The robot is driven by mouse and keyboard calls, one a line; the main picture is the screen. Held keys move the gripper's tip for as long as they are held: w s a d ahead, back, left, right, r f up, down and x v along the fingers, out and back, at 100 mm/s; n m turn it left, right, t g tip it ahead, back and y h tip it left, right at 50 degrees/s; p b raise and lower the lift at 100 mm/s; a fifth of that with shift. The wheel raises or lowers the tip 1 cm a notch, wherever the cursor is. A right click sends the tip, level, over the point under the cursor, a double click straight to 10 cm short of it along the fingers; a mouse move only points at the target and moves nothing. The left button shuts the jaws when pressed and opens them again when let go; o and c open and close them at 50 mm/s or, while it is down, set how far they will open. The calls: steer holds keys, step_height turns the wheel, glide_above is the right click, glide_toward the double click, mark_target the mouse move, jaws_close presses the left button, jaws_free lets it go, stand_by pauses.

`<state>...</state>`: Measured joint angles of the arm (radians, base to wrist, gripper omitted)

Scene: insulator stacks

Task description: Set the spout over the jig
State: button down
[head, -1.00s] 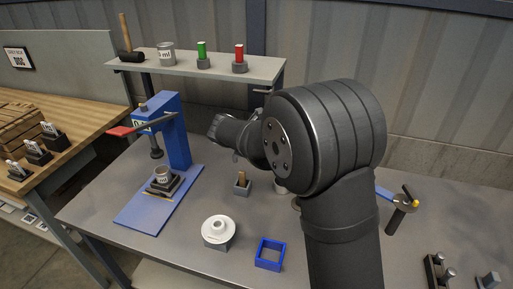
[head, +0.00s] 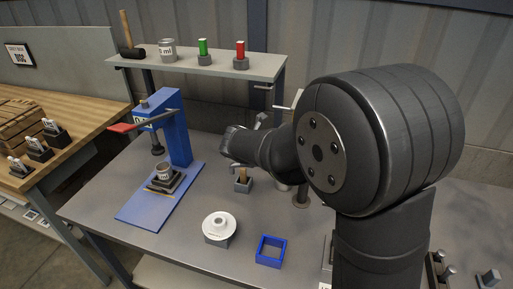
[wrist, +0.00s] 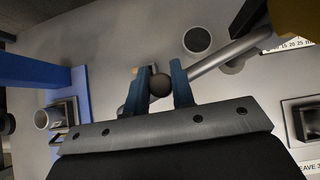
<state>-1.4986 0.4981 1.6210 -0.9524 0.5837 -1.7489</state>
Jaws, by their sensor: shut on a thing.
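My gripper (wrist: 160,92), with its two blue fingers in the wrist view, is shut on a round dark knob (wrist: 160,85). A grey tube (wrist: 225,56), apparently the spout, runs up and right from near the knob; the joint between them is hidden. In the head view my arm hides most of this area, and my fingers do not show. A thin post (head: 301,196) stands below my wrist. I cannot tell for sure which thing is the jig. A white ringed disc (head: 219,225) sits on a grey block, and an open blue square frame (head: 270,250) lies beside it.
A blue press (head: 176,135) with a cup (head: 163,170) on its base stands at left. A peg block (head: 243,184) and an open can (wrist: 197,40) are near my gripper. A shelf (head: 190,68) runs behind. The front table is partly clear.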

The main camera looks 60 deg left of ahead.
steer(key=shift+s+d+n+g+y, duration=0.35)
steer(key=shift+d+n, duration=0.25)
steer(key=shift+d, duration=0.15)
steer(key=c, duration=1.2)
jaws_free()
steer(key=shift+c, duration=0.2)
steer(key=v, duration=1.7)
steer(key=shift+s+d+r, duration=0.1)
steer(key=shift+s+r, duration=0.05)
steer(key=shift+c, duration=0.2)
